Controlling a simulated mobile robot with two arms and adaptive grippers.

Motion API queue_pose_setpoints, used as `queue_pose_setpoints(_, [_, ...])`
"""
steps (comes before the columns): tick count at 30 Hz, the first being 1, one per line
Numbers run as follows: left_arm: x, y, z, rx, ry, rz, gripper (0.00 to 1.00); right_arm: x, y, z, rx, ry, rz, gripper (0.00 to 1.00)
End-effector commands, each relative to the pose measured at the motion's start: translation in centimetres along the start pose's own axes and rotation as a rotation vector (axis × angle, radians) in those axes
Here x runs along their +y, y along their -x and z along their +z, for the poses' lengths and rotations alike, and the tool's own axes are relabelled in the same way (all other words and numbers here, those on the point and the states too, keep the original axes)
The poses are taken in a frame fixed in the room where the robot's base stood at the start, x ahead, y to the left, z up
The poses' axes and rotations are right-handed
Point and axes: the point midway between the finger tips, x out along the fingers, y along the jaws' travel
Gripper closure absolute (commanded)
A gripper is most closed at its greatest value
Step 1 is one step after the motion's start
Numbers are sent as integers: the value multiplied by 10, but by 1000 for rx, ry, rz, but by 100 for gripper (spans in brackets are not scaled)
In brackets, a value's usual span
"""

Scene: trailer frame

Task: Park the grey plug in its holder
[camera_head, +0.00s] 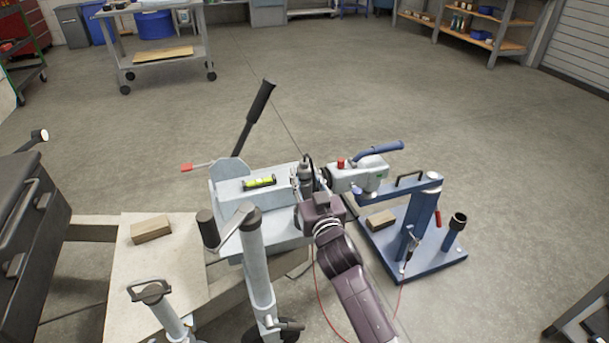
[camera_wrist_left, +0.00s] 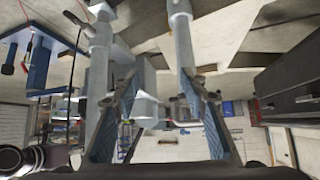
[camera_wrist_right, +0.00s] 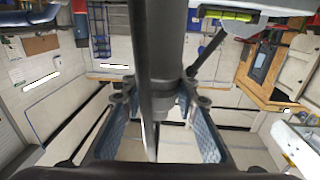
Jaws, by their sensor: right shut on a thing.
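My right gripper (camera_head: 306,190) is beside the right side of the pale grey trailer coupling housing (camera_head: 240,205). It is shut on the grey plug (camera_head: 305,172), which stands upright with a black cable at its top. In the right wrist view, the grey plug (camera_wrist_right: 166,45) runs between the fingers (camera_wrist_right: 160,98), with a dark cable in front. A dark-mouthed cup (camera_head: 459,219) on a short blue post stands to the right; I cannot tell whether it is the plug's holder. My left gripper (camera_wrist_left: 158,92) shows only in its wrist view, with its fingers apart and nothing clearly between them.
A blue stand (camera_head: 425,225) with a handle bears the grey coupling head (camera_head: 362,177) with its blue lever, close right of the gripper. A thin red cable (camera_head: 318,285) hangs below. A jockey-wheel post (camera_head: 256,265) stands left. Open floor (camera_head: 370,90) lies behind.

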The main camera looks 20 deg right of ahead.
Motion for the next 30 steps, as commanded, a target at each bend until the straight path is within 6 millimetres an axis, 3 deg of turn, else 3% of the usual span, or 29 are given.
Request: queue_pose_setpoints(30, [10, -1, -70, 298, -4, 20, 60, 0, 0, 16, 2, 0, 0, 100])
